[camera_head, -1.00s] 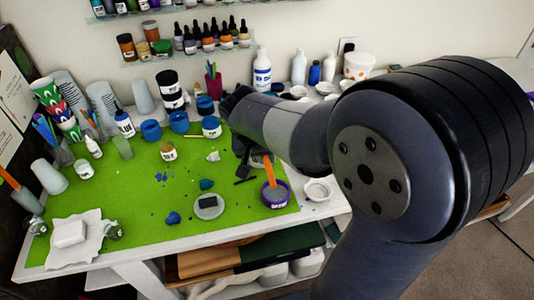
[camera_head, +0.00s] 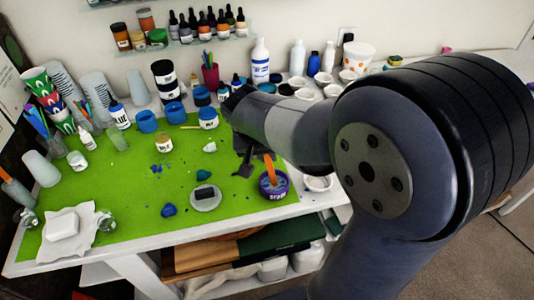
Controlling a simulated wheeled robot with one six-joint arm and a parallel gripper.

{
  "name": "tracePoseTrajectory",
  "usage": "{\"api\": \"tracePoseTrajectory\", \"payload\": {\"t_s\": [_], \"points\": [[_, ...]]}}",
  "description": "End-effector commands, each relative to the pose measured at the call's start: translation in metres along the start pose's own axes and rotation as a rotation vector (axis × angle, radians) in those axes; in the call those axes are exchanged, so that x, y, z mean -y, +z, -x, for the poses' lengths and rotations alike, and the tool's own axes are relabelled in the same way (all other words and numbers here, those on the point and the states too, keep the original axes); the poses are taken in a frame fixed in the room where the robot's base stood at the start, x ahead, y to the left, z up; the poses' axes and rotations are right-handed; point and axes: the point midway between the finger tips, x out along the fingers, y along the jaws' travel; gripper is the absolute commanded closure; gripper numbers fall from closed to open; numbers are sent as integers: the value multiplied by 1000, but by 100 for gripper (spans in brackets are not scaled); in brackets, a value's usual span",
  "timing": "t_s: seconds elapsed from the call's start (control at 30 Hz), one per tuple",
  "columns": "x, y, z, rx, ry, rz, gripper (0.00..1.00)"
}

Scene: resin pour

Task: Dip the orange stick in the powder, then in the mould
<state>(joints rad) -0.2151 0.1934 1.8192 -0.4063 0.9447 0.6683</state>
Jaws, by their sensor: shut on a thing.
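The orange stick (camera_head: 269,168) stands tilted with its lower end inside a purple-rimmed jar (camera_head: 274,192) at the right front of the green mat. The jar's contents look bluish; its label is too small to read. My gripper (camera_head: 247,165) is at the stick's upper part, dark and partly hidden by my arm. It is shut on the stick, though the contact is hard to see. A round grey piece (camera_head: 205,204) with a dark block on it lies left of the jar. I cannot tell whether it is the mould.
The green mat (camera_head: 115,195) has blue lumps and crumbs on it. Blue cups (camera_head: 147,121), jars and bottles line its back. A white dish (camera_head: 318,183) lies right of the jar. A white block on cloth (camera_head: 63,226) sits at front left. My arm fills the right side.

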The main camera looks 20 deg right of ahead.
Motion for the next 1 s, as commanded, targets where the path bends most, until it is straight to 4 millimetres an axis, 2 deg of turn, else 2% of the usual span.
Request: {"api": "tracePoseTrajectory", "payload": {"t_s": [0.37,0.8,1.0], "points": [[0,0,1,0,0,0,100],[0,-14,33,-1,-1,0,100],[0,-14,35,1,0,0,100]]}}
